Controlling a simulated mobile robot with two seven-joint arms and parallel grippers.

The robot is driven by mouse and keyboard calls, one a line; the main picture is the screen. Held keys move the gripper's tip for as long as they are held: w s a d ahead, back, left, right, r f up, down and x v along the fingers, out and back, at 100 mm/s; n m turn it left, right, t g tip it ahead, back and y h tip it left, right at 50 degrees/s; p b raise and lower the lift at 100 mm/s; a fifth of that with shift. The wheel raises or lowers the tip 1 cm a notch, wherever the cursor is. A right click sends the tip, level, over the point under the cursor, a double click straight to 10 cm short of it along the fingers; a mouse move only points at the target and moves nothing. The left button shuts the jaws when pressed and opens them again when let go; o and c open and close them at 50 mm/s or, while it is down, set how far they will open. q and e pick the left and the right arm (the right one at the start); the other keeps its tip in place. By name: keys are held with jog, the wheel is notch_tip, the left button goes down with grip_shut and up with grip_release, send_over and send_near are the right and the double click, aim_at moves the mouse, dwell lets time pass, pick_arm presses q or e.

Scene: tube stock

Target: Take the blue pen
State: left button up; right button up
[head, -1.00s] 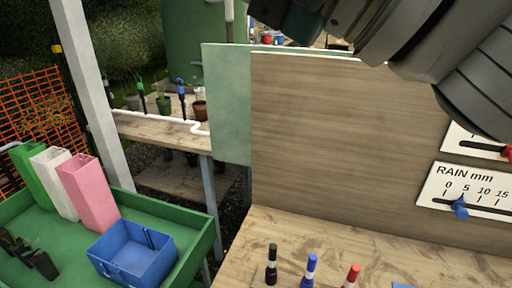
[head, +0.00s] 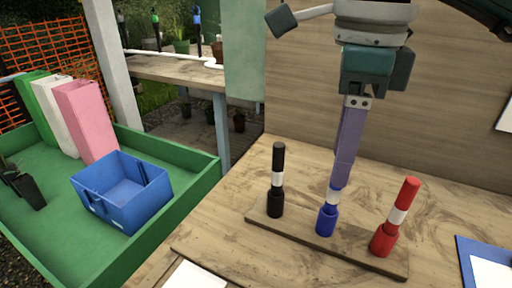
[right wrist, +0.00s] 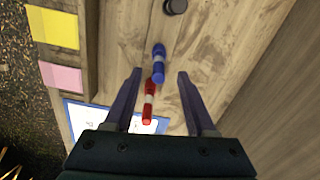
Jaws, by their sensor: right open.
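The blue pen (head: 326,223) stands upright in a wooden rack (head: 350,248) on the bench, between a black pen (head: 276,190) and a red pen (head: 395,220). It has a white band, and its upper part is hidden behind my finger in the head view. My right gripper (head: 343,184) points down at the blue pen with purple fingers. In the right wrist view the gripper (right wrist: 160,73) is open and empty. The blue pen (right wrist: 158,62) shows there between and just beyond the fingertips, with the red pen (right wrist: 149,102) also between the fingers in the picture. My left gripper is not in view.
A green tray (head: 185,195) at the left holds a blue box (head: 125,195) and green, white and pink upright containers. A blue-edged board (head: 475,250) lies at the right of the bench. A wooden panel (head: 300,100) rises behind the pens.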

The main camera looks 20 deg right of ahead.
aim_at(335, 189)
notch_tip(335, 189, down, 6)
jog(key=shift+s+f, duration=0.1)
jog(key=shift+s, duration=0.05)
jog(key=shift+c, duration=0.3)
grip_shut()
dwell(0.4)
